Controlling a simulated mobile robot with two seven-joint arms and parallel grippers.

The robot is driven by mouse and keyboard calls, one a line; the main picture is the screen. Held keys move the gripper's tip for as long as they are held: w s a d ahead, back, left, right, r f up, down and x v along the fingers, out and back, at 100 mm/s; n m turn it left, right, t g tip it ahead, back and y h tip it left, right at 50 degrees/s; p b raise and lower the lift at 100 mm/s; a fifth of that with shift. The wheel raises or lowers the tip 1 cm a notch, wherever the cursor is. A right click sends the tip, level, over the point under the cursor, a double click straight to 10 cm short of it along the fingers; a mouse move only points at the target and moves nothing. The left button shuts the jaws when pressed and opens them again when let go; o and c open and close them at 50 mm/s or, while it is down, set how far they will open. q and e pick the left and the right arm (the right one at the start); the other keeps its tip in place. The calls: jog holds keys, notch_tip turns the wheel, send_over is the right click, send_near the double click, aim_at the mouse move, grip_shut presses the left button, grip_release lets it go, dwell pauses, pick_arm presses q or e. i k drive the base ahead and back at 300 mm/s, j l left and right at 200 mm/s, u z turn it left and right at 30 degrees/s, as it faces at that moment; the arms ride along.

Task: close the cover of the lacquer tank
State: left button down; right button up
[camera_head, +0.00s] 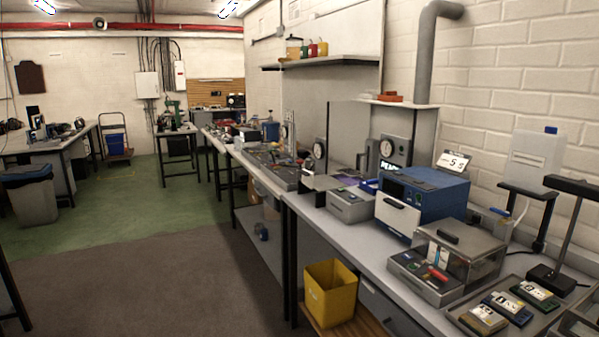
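No label in the head view marks the lacquer tank, and I cannot tell for sure which item it is. One grey metal box (350,206) sits on the right-hand bench, left of the blue machine; a dark flat plate (321,183) is at its left rear, and I cannot tell whether it is a cover. Another unit with a clear box-shaped hood (468,251) stands nearer, right of the blue machine. A panel with a red handle (437,273) is at its front left. Neither of my grippers is in view.
The blue machine (431,200) stands on the bench (369,237). A tray (545,318) with several small labelled devices lies at the near right. A yellow bin (331,293) stands below the bench edge. The floor (150,285) to the left is clear.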

aim_at(322, 182)
jog(key=i+j, duration=0.1)
jog(key=i, duration=0.35)
jog(key=i+z, duration=0.1)
jog(key=i, duration=0.35)
jog(key=i+j+z, duration=0.1)
jog(key=i, duration=0.3)
jog(key=j, duration=0.1)
